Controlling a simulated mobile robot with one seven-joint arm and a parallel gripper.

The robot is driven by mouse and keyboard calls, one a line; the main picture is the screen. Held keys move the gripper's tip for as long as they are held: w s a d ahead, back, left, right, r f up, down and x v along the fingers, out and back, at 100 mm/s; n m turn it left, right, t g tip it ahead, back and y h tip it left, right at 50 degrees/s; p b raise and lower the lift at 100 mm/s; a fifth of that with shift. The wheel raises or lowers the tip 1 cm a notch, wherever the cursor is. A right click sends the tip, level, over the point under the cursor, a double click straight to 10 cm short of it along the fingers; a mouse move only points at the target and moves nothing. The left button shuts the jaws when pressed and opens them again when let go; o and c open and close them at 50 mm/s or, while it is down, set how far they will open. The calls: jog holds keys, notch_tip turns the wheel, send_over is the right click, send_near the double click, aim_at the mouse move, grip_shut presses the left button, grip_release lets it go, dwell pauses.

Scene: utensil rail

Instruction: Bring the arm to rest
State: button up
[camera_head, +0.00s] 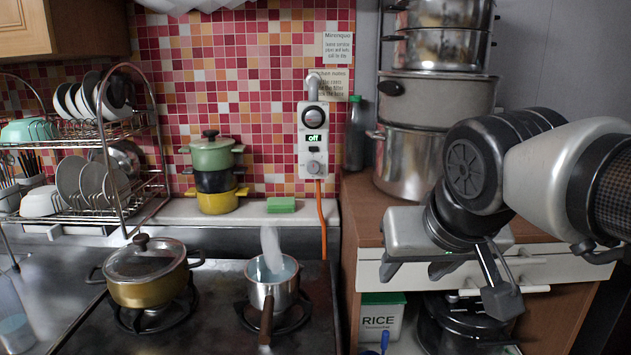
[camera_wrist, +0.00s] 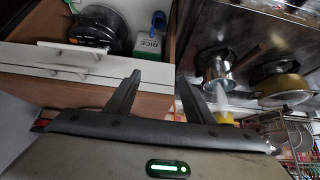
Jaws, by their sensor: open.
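My gripper (camera_head: 411,272) hangs at the right in the head view, in front of the white drawer fronts of the wooden cabinet (camera_head: 362,215). Its fingers are apart with nothing between them. In the wrist view the two fingers (camera_wrist: 159,85) also stand spread and empty. My arm comes in from the right edge and hides part of the cabinet and drawers. The gripper appears to touch nothing, though its exact gap to the drawer fronts is hard to tell.
A gold lidded pot (camera_head: 147,270) and a small saucepan (camera_head: 272,285) with something pale standing in it sit on the stove. Large steel pots (camera_head: 410,160) stand on the cabinet behind the arm. A RICE box (camera_head: 381,315) and a dark pot sit below. A dish rack (camera_head: 128,190) is left.

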jog(key=s+f+g+p, duration=0.1)
jog(key=s+f+g, duration=0.1)
jog(key=s+f, duration=0.6)
notch_tip(320, 180, up, 21)
jog(key=p, duration=2)
jog(key=shift+s+d, duration=0.15)
jog(key=shift+s, duration=0.3)
jog(key=shift+r, duration=0.1)
